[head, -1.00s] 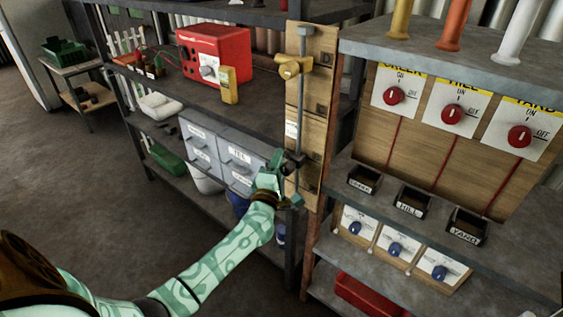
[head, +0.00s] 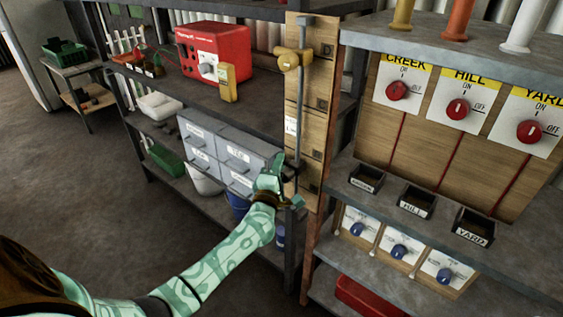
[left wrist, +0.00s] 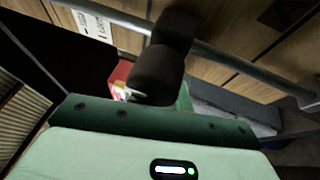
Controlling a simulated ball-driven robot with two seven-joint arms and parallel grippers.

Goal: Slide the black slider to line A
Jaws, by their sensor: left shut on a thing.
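The black slider (head: 290,172) sits low on the upright metal rod (head: 301,110), which is fixed to a wooden board (head: 318,125). A yellow slider (head: 292,60) sits near the top of the same rod. Letter tags run down the board's right edge; the top one reads D, and the lower ones are too small to read. My left gripper (head: 280,178) is at the rod's lower part, shut on the black slider. In the left wrist view, dark rounded shapes (left wrist: 165,60) meet the slanting rod (left wrist: 225,60); slider and fingers are hard to separate. My right gripper is out of view.
Grey labelled drawers (head: 222,155) stand just left of my gripper. A red device (head: 213,50) and a yellow meter (head: 228,83) are on the shelf above. To the right are a panel of red knobs (head: 458,109), small black bins (head: 416,203) and blue knobs (head: 399,251).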

